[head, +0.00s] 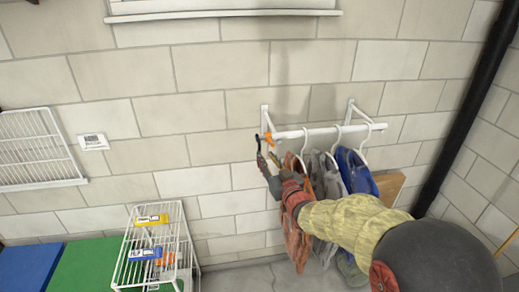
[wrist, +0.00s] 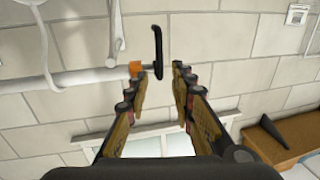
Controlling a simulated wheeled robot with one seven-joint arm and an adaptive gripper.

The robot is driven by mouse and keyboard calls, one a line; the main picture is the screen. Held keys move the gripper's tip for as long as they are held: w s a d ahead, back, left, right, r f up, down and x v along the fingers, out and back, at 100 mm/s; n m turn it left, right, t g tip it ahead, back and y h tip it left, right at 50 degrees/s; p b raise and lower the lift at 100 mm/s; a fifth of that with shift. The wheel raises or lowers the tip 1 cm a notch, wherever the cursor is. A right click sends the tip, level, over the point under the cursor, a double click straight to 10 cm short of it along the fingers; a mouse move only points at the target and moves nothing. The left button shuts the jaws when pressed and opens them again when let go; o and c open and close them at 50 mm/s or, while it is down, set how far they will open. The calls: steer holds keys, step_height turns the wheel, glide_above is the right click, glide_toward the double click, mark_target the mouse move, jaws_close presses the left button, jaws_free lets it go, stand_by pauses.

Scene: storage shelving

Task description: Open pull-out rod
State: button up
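The white pull-out rod (head: 318,130) is mounted on the wall by brackets, with several garments on hangers along it. An orange collar (head: 269,138) and a black handle (head: 258,142) are at its left end. In the wrist view, the black handle (wrist: 157,50) stands across the space in front of my gripper (wrist: 160,72), beside the orange collar (wrist: 136,68). The two fingers are apart, with the handle's lower end between or just beyond their tips; contact cannot be told. In the head view, my gripper (head: 268,160) is just below the handle.
Hanging garments (head: 297,215) are close to my arm. A white wire rack (head: 185,240) with small boxes stands at the lower left. A black pipe (head: 465,110) runs down the right corner. The wall left of the rod is mostly clear.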

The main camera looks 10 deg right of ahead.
mark_target(259, 149)
steer(key=w, duration=0.3)
steer(key=w+a, duration=0.1)
steer(key=w, duration=0.3)
steer(key=shift+a, duration=0.2)
steer(key=shift+c, duration=0.3)
jaws_close()
stand_by(0.4)
